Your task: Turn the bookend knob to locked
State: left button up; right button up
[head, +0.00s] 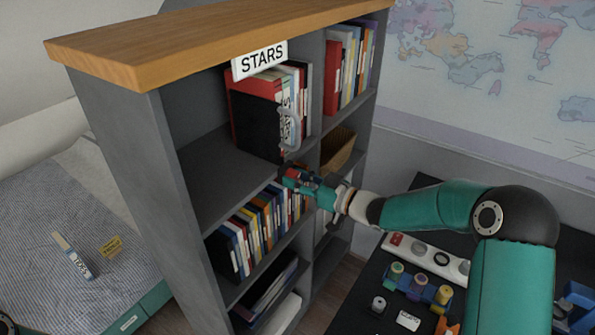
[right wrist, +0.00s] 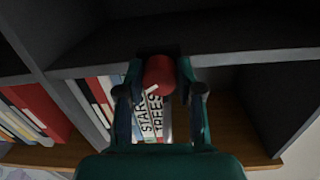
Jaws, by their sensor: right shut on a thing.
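A black bookend (head: 254,126) stands on the upper shelf at the left end of a row of books, under the STARS sign. A red round knob (right wrist: 159,74) with a white pointer line shows between my fingers in the right wrist view; the line lies slanted there. My right gripper (head: 286,172) is at the front edge of that shelf, just below the bookend and books. In the right wrist view my right gripper (right wrist: 160,88) is shut on the knob. Any lock marking cannot be read. My left gripper is not in view.
The grey bookcase (head: 125,140) has a wooden top (head: 180,45) and more books (head: 262,225) on the shelf below. A grey curved handle (head: 289,129) stands in front of the upper books. A dark desk (head: 345,310) with small items lies to the right; a bed (head: 55,215) is at left.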

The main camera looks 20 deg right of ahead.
jog(key=m+p, duration=0.2)
jog(key=shift+r+m, duration=0.15)
jog(key=shift+m, duration=0.25)
jog(key=shift+d+m+p, duration=0.1)
jog(key=shift+m+p, duration=0.85)
jog(key=shift+m, duration=0.45)
jog(key=o, duration=1.2)
jog(key=shift+c, duration=0.2)
jog(key=shift+y, duration=0.3)
jog(key=v, duration=1.2)
